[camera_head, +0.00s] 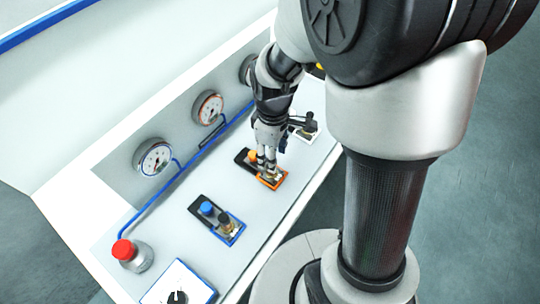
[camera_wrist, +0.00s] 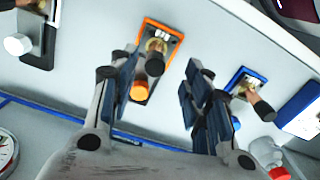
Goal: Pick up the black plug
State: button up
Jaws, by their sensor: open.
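Black plugs show on more than one fitting, and I cannot tell which one the task means. In the wrist view, one black plug (camera_wrist: 155,65) stands at the brass socket of an orange-framed fitting (camera_wrist: 174,36), with an orange plug (camera_wrist: 139,91) beside it. Another black plug (camera_wrist: 262,108) stands on a blue-framed fitting, and it also shows in the head view (camera_head: 224,217) beside a blue plug (camera_head: 207,208). My gripper (camera_head: 265,158) is open over the orange-framed fitting. Its fingers (camera_wrist: 163,66) are spread apart, with the nearer black plug between them in the picture.
A white fitting with a white knob (camera_wrist: 18,44) stands at the wrist view's left. A red button (camera_head: 124,250), a black dial (camera_head: 178,297) and gauges (camera_head: 153,158) surround the panel. A blue pipe (camera_head: 183,170) runs behind. Bare panel lies between the fittings.

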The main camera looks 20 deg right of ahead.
jog(key=f, duration=0.1)
jog(key=f+b, duration=0.1)
jog(key=f, duration=0.1)
jog(key=f+b, duration=0.1)
jog(key=f, duration=0.1)
jog(key=shift+w+d+f, duration=0.1)
jog(key=shift+w+f, duration=0.1)
jog(key=shift+w, duration=0.1)
jog(key=shift+r, duration=0.1)
jog(key=shift+c, duration=0.6)
jog(key=c, duration=0.9)
